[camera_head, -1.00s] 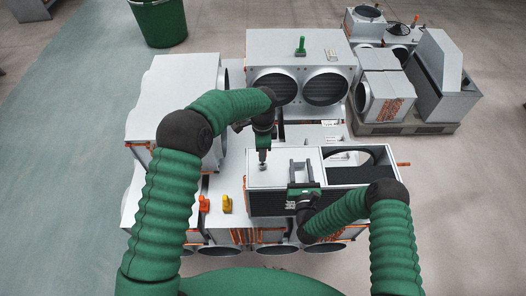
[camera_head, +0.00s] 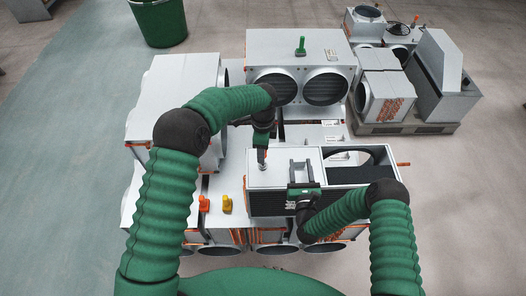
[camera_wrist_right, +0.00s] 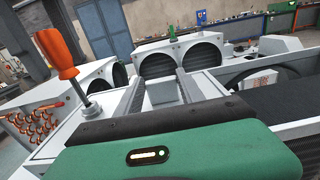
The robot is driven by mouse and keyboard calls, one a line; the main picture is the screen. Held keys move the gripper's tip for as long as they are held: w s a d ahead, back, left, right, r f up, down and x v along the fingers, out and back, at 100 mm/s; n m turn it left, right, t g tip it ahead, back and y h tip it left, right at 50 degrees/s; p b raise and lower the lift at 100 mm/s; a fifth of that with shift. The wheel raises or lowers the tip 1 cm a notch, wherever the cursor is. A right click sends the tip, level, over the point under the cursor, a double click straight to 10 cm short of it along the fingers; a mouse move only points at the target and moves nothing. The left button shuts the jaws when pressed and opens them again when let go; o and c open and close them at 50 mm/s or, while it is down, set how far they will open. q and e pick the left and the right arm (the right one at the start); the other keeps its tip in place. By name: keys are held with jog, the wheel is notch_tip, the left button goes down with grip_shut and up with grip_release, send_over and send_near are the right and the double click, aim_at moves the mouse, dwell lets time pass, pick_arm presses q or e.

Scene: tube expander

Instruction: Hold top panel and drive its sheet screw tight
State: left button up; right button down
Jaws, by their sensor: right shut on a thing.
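The light grey top panel (camera_head: 280,174) lies on a box unit with dark slatted sides and an open right part. My right gripper (camera_head: 300,168) is at the panel's front right and is shut on its edge. My left gripper (camera_head: 262,148) points down over the panel's left part, above a small round metal piece. Its jaws are too small to read. An orange-handled tool (camera_wrist_right: 58,55) leans over the panel in the right wrist view, its shaft ending at a metal ring. The sheet screw itself cannot be made out.
A duct unit (camera_head: 300,48) with two round openings stands behind, a green-handled item (camera_head: 300,46) on top. An orange item (camera_head: 204,203) and a yellow item (camera_head: 227,204) stand left of the box. More grey units crowd the left and back right.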

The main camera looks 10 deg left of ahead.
pick_arm(q)
notch_tip(320, 180, up, 6)
jog(key=shift+f, duration=0.15)
pick_arm(e)
jog(key=shift+f, duration=0.25)
pick_arm(q)
jog(key=shift+f, duration=0.25)
pick_arm(e)
jog(key=shift+s, duration=0.1)
jog(key=c, duration=1.3)
grip_release()
pick_arm(q)
jog(key=shift+w+d, duration=0.1)
jog(key=shift+w, duration=0.05)
pick_arm(e)
jog(key=shift+r, duration=0.15)
grip_shut()
jog(key=o, duration=1.1)
grip_release()
jog(key=shift+c, duration=0.2)
jog(key=shift+o, duration=0.4)
jog(key=shift+o, duration=0.8)
